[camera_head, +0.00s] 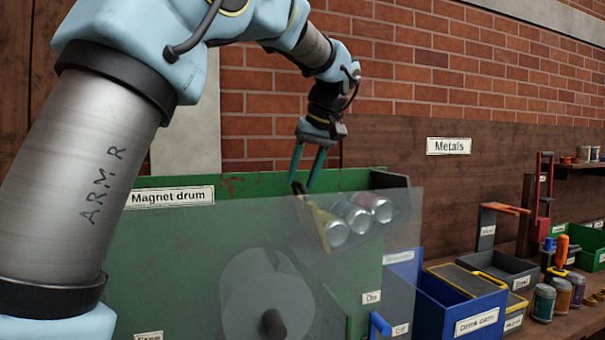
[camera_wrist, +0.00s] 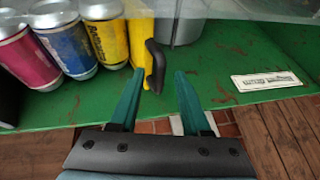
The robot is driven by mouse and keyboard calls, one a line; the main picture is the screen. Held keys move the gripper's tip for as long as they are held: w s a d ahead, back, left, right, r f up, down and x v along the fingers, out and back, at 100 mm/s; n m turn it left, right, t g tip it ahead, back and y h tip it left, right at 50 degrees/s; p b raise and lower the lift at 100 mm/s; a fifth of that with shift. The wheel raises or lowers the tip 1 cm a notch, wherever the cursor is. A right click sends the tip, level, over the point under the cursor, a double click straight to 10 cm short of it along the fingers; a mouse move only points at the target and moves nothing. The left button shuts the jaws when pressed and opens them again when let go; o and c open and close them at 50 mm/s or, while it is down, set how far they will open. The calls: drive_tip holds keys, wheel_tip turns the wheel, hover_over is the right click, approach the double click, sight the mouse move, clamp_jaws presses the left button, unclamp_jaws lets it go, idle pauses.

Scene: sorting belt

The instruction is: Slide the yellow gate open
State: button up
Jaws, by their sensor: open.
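The yellow gate (camera_head: 319,222) stands in the green magnet drum machine (camera_head: 155,255), behind a clear panel. In the wrist view the yellow gate (camera_wrist: 142,32) has a black handle (camera_wrist: 154,68) on its near side. Several cans (camera_head: 357,214) lie in a row against the gate; in the wrist view a yellow can (camera_wrist: 105,35), a blue one and a pink one show. My gripper (camera_head: 307,184) points down at the machine's top edge. Its teal fingers (camera_wrist: 158,84) are open, with the black handle between or just beyond their tips. I cannot tell whether they touch it.
The clear panel (camera_head: 398,205) rises in front of the cans. A blue drink cans bin (camera_head: 432,307) and other bins stand right of the machine.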

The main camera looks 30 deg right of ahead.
drive_tip(key=shift+c, duration=0.4)
clamp_jaws()
idle(1.0)
